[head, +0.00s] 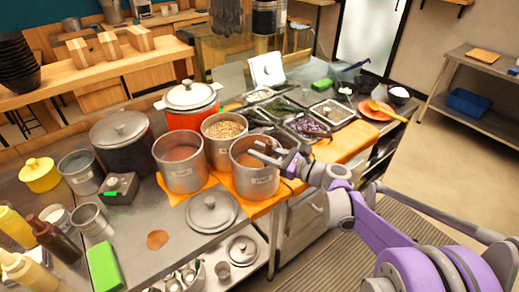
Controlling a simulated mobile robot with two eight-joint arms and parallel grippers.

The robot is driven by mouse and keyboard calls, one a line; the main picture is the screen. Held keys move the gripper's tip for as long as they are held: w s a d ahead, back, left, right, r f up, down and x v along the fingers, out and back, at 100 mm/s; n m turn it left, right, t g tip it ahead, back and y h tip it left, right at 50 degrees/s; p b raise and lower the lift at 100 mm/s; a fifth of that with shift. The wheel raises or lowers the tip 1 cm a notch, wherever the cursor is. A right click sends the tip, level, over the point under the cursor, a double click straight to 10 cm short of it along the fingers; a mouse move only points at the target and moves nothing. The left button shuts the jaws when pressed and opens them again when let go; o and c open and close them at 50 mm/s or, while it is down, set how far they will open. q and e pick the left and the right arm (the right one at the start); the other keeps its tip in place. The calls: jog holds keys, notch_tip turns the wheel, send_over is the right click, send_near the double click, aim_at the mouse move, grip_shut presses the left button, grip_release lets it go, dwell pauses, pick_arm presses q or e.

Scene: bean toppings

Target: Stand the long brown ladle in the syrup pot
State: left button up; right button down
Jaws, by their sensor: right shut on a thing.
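My right gripper (266,151) reaches in from the right over the steel pot with a dark label (262,184). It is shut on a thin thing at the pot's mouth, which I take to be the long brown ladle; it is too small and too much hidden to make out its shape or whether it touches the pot. The pot stands upright and holds something brown. Its label is too small to read, so I cannot tell for sure that it is the syrup pot. My left gripper is not in view.
A steel pot of brown contents (181,187) and a pot of beans (224,127) stand close by, with a lidded orange pot (190,95) behind. A loose lid (212,212) lies in front.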

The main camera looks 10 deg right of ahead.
jog(key=c, duration=0.5)
grip_release()
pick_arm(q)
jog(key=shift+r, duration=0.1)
pick_arm(e)
jog(key=s+r+p, duration=0.1)
jog(key=r+p, duration=0.1)
jog(key=r, duration=0.2)
jog(key=r+p, duration=0.2)
jog(key=r, duration=0.2)
jog(key=s+r+p, duration=0.1)
jog(key=r+p, duration=0.1)
jog(key=r, duration=0.2)
jog(key=shift+s+d+r, duration=0.3)
jog(key=shift+d+r, duration=0.05)
jog(key=shift+r, duration=0.05)
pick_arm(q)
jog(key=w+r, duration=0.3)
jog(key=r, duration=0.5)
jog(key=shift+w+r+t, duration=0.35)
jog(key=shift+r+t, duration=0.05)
pick_arm(e)
jog(key=shift+f, duration=0.1)
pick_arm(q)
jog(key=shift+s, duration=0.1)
pick_arm(e)
jog(key=shift+s, duration=0.1)
